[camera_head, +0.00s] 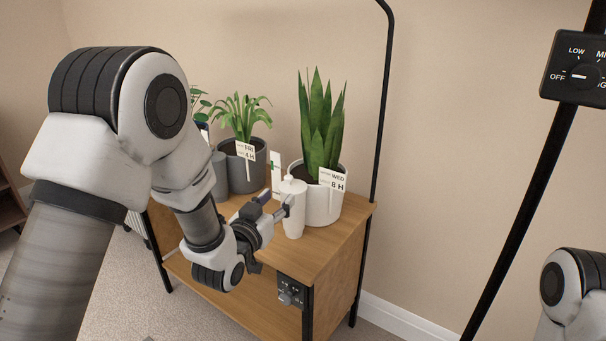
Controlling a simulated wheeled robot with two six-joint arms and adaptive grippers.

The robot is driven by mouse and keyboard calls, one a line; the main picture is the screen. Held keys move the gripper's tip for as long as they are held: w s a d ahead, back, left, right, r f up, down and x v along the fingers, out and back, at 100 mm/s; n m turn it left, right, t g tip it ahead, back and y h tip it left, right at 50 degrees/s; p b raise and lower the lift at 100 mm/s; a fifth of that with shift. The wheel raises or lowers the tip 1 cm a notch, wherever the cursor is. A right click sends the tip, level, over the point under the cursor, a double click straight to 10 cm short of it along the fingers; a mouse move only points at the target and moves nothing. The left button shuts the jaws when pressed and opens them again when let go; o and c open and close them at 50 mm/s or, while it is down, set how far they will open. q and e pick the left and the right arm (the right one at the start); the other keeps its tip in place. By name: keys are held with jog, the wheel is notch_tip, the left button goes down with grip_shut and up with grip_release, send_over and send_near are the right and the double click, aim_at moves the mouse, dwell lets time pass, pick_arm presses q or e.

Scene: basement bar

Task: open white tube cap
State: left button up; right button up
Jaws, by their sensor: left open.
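A white tube (294,218) stands upright near the front edge of the wooden plant stand, with a white cap (291,186) at its top. My left gripper (275,204) reaches in from the left, its fingers open at the tube's left side. One finger is close to the tube's upper part; I cannot tell whether it touches. Only a piece of my right arm shows at the lower right, and its gripper is out of view.
A snake plant in a white pot (326,205) stands right behind the tube. A leafy plant in a dark grey pot (243,172) stands further left, with a grey cylinder (219,177) beside it. A control box (291,291) hangs at the stand's front. Black poles rise at the right.

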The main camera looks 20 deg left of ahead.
aim_at(286, 181)
pick_arm(q)
jog(key=w, duration=0.2)
jog(key=w+r, duration=0.1)
jog(key=w, duration=0.4)
jog(key=shift+w+d+r, duration=0.2)
jog(key=shift+w+d, duration=0.05)
jog(key=shift+d, duration=0.1)
grip_shut()
